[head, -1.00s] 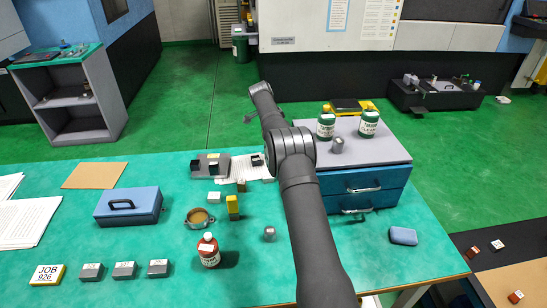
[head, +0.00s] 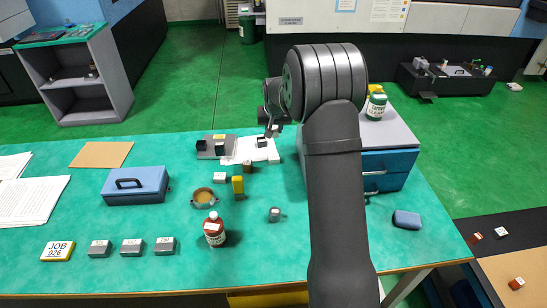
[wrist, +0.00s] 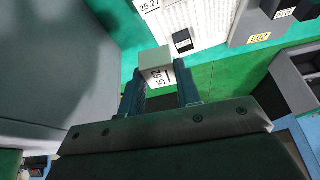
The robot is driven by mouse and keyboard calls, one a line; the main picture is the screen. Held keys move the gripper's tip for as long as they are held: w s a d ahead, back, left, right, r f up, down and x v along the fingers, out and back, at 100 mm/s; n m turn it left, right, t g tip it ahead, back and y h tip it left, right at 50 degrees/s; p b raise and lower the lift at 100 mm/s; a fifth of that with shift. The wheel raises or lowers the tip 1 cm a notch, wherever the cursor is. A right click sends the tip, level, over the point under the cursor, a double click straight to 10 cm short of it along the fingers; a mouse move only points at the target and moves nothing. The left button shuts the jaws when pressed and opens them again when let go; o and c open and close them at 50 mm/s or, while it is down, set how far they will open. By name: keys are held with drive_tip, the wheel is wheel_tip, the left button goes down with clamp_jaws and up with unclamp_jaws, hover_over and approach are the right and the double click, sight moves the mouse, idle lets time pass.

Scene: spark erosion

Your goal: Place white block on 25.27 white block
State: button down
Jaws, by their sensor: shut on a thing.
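My gripper (wrist: 160,92) is shut on a pale grey-white block (wrist: 154,60) in the wrist view. The block's labelled face reads partly "25.2"; the rest is hard to read. A second white face marked 25.27 (wrist: 151,7) shows at the top edge of the wrist view, beyond the held block and beside the white paper sheet. It is cut off there, and I cannot match it surely in the head view. In the head view, my gripper (head: 272,126) hangs above the back of the green table, near the paper; the held block is hardly visible there.
A grey block unit marked 502 (wrist: 258,38) stands beside the paper (wrist: 211,14), which bears a small black-faced piece (wrist: 183,41).

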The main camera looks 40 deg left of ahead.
sight(273, 155)
drive_tip(key=shift+s+d, duration=0.15)
drive_tip(key=shift+s, duration=0.05)
drive_tip(key=shift+n, duration=0.3)
wheel_tip(273, 155, down, 10)
drive_tip(key=shift+r, duration=0.1)
drive_tip(key=c, duration=1.1)
unclamp_jaws()
drive_tip(key=shift+s+f, duration=0.1)
drive_tip(key=shift+f, duration=0.1)
drive_tip(key=shift+o, duration=0.2)
drive_tip(key=shift+d+r, duration=0.1)
drive_tip(key=shift+r, duration=0.45)
drive_tip(key=v, duration=1.1)
drive_tip(key=shift+d, duration=0.15)
drive_tip(key=shift+s, duration=0.1)
